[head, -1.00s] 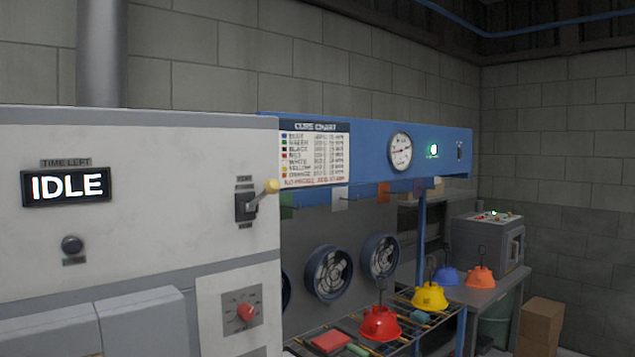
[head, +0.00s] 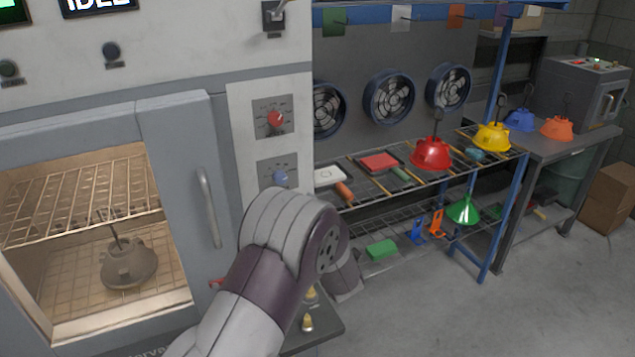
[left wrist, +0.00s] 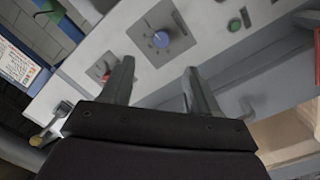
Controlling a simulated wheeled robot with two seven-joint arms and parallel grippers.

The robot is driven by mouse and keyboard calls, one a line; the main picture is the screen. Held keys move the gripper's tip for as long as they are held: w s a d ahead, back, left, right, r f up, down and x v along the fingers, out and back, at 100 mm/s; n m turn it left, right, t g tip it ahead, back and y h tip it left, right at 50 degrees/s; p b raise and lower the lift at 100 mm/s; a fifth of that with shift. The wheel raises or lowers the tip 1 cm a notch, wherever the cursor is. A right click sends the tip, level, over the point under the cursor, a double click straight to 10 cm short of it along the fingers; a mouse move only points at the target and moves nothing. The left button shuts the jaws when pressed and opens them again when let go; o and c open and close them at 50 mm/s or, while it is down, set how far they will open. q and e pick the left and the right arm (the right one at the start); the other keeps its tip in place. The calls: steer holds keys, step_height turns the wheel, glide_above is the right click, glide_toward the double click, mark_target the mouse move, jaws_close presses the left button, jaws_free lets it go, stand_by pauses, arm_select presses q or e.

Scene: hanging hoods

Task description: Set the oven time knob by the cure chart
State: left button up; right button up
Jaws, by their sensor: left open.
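The oven's knob panel shows a red knob (head: 275,118) above a blue knob (head: 280,178); their small labels are unreadable. In the left wrist view the blue knob (left wrist: 160,40) lies ahead of my open, empty left gripper (left wrist: 158,68), in line with the gap between the fingers. The red knob (left wrist: 101,72) is beside the left finger there, partly covered. In the head view my left arm rises below the blue knob and hides its gripper. The cure chart (left wrist: 17,62) is cut off at the left wrist view's edge. My right gripper is not in view.
The oven door (head: 180,150) has a vertical handle (head: 208,207); a dull hood (head: 128,262) sits inside. The display (head: 97,5) is partly cut off.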

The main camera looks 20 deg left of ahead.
arm_select(q)
steer(key=p, duration=0.1)
glide_toward(279, 180)
steer(key=x, duration=0.1)
steer(key=p+x, duration=0.1)
steer(key=x, duration=0.1)
steer(key=p+x, duration=0.1)
steer(key=x, duration=0.1)
steer(key=shift+w+d+r, duration=0.2)
steer(key=shift+w+d, duration=0.1)
steer(key=shift+d, duration=0.1)
steer(key=x, duration=0.2)
steer(key=p+x, duration=0.1)
steer(key=shift+a+f, duration=0.1)
steer(key=shift+a, duration=0.5)
steer(key=shift+w+a+f, duration=0.1)
steer(key=shift+a, duration=0.05)
steer(key=shift+w+d, duration=0.1)
steer(key=shift+d, duration=0.15)
steer(key=shift+c, duration=0.2)
steer(key=shift+a, duration=0.1)
steer(key=c, duration=1)
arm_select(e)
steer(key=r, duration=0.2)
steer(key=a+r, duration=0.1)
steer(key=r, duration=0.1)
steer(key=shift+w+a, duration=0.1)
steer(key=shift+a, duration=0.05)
